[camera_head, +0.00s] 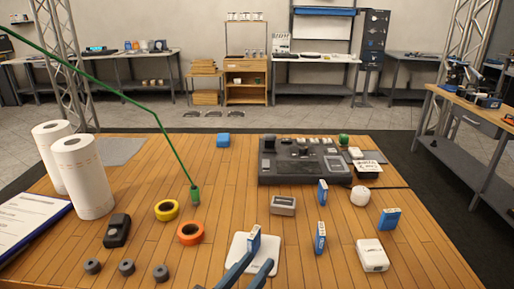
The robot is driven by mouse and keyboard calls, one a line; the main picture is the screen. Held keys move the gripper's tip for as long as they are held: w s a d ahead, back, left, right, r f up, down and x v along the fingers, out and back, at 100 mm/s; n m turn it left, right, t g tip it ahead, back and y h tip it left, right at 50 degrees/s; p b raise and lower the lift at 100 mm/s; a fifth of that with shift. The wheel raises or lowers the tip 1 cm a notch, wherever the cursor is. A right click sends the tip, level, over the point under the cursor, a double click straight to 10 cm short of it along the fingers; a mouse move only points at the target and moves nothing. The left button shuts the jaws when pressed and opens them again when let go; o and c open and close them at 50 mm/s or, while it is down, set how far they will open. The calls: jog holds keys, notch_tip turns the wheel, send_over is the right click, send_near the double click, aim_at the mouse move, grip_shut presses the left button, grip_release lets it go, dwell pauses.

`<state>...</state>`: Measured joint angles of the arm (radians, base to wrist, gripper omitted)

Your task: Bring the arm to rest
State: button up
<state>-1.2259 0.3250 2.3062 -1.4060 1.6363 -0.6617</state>
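My gripper (260,262), seen as two blue bars, reaches in from the bottom edge over a white square pad (240,246). Its fingers are apart, with pad showing between them. A blue block with a pale top (254,238) stands at or just beyond the left fingertip. Whether it touches the finger cannot be told. The rest of the arm is out of view.
More blue blocks (320,238) stand to the right, with a white box (371,255). Tape rolls (190,233), a black device (117,231) and paper rolls (82,177) are left. A green line (116,94) hangs to a green end piece. A dark console (305,159) stands behind.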

jog(key=s+d+f+m+g+h+p, duration=0.1)
jog(key=s+d+m+g+h, duration=0.1)
jog(key=s+d+g, duration=0.3)
jog(key=s+d+f+m+g+h+p, duration=0.1)
jog(key=d+m+g+h+p, duration=0.15)
jog(key=d, duration=0.35)
jog(key=s+d+m+g+h+p, duration=0.1)
jog(key=s+d+g, duration=0.1)
jog(key=d+g, duration=0.3)
jog(key=s+d+f+m+g+y+b, duration=0.3)
jog(key=s+f+m+g+y, duration=0.4)
jog(key=f+m, duration=0.6)
jog(key=w+a+f+m+t+y+b, duration=0.4)
jog(key=m+y, duration=0.3)
jog(key=m, duration=0.6)
notch_tip(320, 180, up, 15)
jog(key=d+p, duration=0.1)
jog(key=p, duration=1.4)
jog(key=shift+w+d, duration=0.2)
jog(key=shift+w, duration=0.25)
